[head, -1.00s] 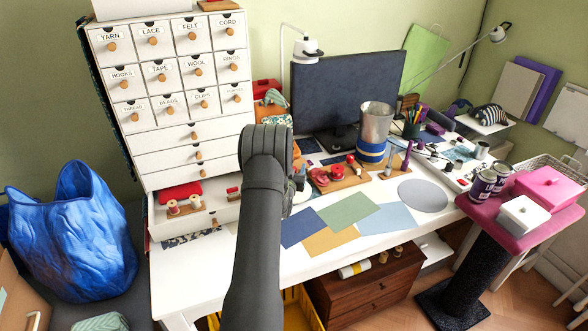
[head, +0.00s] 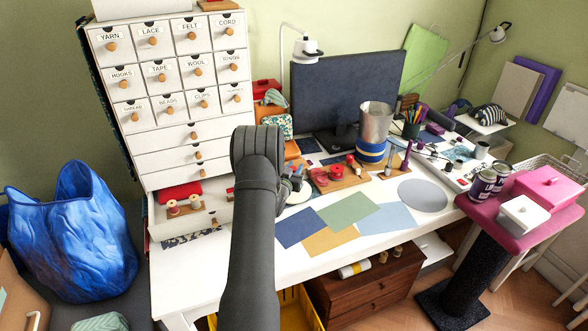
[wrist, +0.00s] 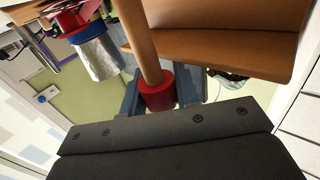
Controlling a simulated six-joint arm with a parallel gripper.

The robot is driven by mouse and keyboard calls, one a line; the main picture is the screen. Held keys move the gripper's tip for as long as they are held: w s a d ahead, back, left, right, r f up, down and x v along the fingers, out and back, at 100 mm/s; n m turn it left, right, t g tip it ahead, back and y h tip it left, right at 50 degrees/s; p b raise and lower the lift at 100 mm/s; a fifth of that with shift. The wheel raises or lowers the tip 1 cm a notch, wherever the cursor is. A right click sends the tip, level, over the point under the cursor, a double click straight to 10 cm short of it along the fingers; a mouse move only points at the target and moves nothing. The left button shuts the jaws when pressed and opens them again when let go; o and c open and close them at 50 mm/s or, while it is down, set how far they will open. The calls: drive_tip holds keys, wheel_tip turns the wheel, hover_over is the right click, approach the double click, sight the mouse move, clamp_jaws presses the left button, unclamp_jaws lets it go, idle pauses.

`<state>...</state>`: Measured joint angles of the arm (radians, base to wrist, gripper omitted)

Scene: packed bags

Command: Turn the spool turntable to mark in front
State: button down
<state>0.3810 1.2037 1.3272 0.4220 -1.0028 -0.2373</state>
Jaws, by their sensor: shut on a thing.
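My gripper (wrist: 160,95) has its two blue-grey fingers on either side of a red cylinder (wrist: 158,96) in the wrist view and is shut on it. The cylinder sits at the end of a round wooden post (wrist: 138,38). Brown wooden boards (wrist: 225,45), apparently part of the spool turntable, are beside the post. In the head view, my arm hides most of the held part. Only a little of my gripper (head: 297,183) shows past the arm, over the white desk. I cannot make out the turntable's mark in either view.
Red spools (head: 320,177) stand on a wooden board right of my arm. A metal canister (head: 374,128) and a dark monitor (head: 346,90) are behind. The white drawer cabinet (head: 170,100) is close on the left. Flat coloured sheets (head: 348,210) lie on the desk front.

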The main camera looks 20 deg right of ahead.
drive_tip(key=c, duration=1.1)
unclamp_jaws()
drive_tip(key=shift+r, duration=0.5)
drive_tip(key=s+d+r, duration=0.6)
drive_tip(key=s+r, duration=0.3)
drive_tip(key=r, duration=0.1)
drive_tip(key=shift+s+d, duration=0.2)
drive_tip(key=shift+s, duration=0.2)
